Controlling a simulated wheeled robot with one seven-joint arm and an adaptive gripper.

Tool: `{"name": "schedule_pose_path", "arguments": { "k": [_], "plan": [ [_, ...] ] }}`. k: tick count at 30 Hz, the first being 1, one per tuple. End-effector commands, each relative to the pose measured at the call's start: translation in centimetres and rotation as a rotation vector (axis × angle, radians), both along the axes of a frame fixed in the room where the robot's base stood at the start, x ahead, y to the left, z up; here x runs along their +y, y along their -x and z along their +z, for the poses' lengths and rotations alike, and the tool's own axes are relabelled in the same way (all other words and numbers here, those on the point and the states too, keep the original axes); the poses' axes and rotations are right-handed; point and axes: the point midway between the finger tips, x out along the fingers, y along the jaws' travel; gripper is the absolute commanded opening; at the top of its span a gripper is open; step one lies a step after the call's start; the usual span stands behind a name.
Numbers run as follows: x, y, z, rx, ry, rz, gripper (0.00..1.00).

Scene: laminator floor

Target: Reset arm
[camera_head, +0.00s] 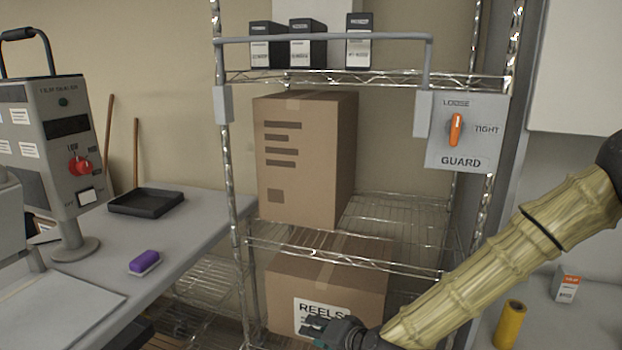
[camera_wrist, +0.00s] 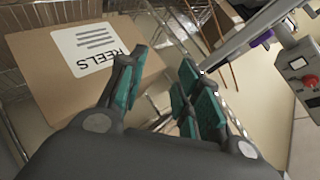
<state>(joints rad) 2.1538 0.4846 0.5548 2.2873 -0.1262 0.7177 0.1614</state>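My gripper (camera_head: 333,328) is at the bottom middle of the head view, in front of the lower cardboard box labelled REELS (camera_head: 281,288). In the wrist view my gripper (camera_wrist: 158,85) has its teal-padded fingers spread apart with nothing between them. The REELS box (camera_wrist: 35,75) also shows there, to the left of and beyond the fingers. My arm reaches in from the right of the head view. Part of the REELS label is hidden behind my gripper.
A wire shelf (camera_head: 405,268) holds a tall cardboard box (camera_head: 305,190). A guard panel (camera_head: 466,145) with an orange knob (camera_head: 456,129) hangs at its right. A grey table at left carries a control box (camera_head: 62,135), a black tray (camera_head: 146,203) and a purple eraser (camera_head: 144,261). A yellow cylinder (camera_head: 509,325) stands at right.

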Motion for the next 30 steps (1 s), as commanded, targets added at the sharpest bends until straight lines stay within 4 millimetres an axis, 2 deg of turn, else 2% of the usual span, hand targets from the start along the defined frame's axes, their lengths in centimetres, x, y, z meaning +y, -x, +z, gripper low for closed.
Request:
{"name": "schedule_pose_path", "arguments": {
  "k": [1, 6, 11, 15, 21, 24, 27, 30],
  "plan": [
    [-0.4, 1.5, -3.0, 0.038, 0.036, 0.011, 0.34],
    [-2.2, 6.5, -11.3, 0.156, 0.149, 0.047, 0.34],
    [-4.7, 12.0, -18.3, 0.267, 0.261, 0.086, 0.34],
    [-7.6, 17.3, -23.7, 0.365, 0.364, 0.126, 0.34],
    [-12.6, 25.6, -30.0, 0.507, 0.522, 0.193, 0.34],
    [-15.3, 29.7, -32.2, 0.575, 0.601, 0.229, 0.34],
    [-17.8, 32.9, -33.6, 0.629, 0.669, 0.26, 0.34],
    [-19.7, 35.2, -34.3, 0.667, 0.717, 0.283, 0.34]
  ]
}}
